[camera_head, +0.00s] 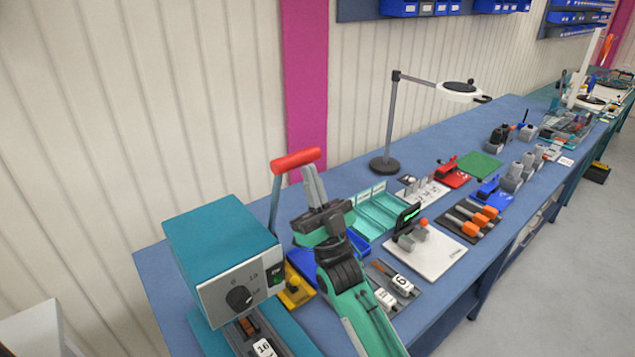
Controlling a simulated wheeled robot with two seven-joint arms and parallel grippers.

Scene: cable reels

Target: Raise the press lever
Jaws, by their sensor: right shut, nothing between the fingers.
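The press (222,250) is a teal box with a grey front and a dark dial, at the lower left of the head view. Its lever (276,200) is a teal rod standing nearly upright at the box's right side, topped by a red cylindrical grip (293,160). My right gripper (312,176) reaches up from the bottom with its fingers shut and empty. The fingertips meet the right end of the red grip from below in the picture; I cannot tell whether they touch. My left gripper is not in view.
Teal trays (378,214), a white board (432,252) and dark racks with numbered blocks (400,284) crowd the blue bench to the right of my arm. A lamp (390,120) stands behind. A ribbed wall (130,100) runs behind the press.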

